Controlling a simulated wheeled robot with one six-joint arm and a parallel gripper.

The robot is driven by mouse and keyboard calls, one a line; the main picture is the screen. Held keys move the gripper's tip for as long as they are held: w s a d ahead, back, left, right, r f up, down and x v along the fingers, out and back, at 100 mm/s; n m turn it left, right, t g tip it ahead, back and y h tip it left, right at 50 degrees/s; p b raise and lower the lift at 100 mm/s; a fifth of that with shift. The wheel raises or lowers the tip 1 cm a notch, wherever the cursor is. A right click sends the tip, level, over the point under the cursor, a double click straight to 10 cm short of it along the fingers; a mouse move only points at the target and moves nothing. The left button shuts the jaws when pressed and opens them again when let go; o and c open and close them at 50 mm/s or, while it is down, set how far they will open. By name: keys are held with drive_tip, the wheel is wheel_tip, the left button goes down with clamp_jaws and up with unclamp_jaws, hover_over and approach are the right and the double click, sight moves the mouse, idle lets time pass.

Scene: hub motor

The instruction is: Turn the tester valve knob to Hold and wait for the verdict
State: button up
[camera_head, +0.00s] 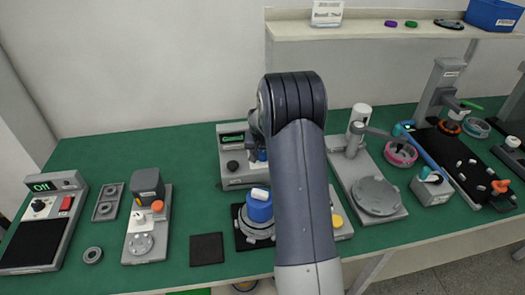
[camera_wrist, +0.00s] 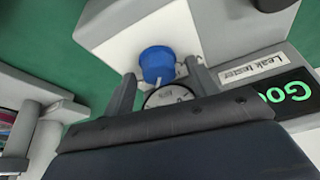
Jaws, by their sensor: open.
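The leak tester (camera_head: 231,178) stands at the back middle of the bench, partly hidden by my arm. Its blue valve knob (camera_wrist: 158,62) sits on the pale face in the wrist view, near a round dial gauge (camera_wrist: 168,95). My gripper (camera_wrist: 161,72) is open, with one finger on each side of the knob in the picture. I cannot tell whether either finger touches it. The knob's pointer setting is not readable.
A blue-capped part (camera_head: 259,206) stands on a fixture in front of the tester, beside my arm. A dark square pad (camera_head: 206,249) lies to its left. A grey stand with a round plate (camera_head: 376,196) is at the right. Green bench surface is clear left of the tester.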

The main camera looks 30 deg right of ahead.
drive_tip(key=c, duration=1)
drive_tip(key=shift+o, duration=0.2)
drive_tip(key=shift+f+b, duration=0.15)
drive_tip(key=shift+b, duration=0.25)
drive_tip(key=shift+a+f+m+b, duration=0.1)
drive_tip(key=shift+m+b, duration=0.7)
drive_tip(key=shift+r+m+g+h+b, duration=0.2)
drive_tip(key=shift+m+g+h+b, duration=0.2)
drive_tip(key=shift+m+b, duration=0.3)
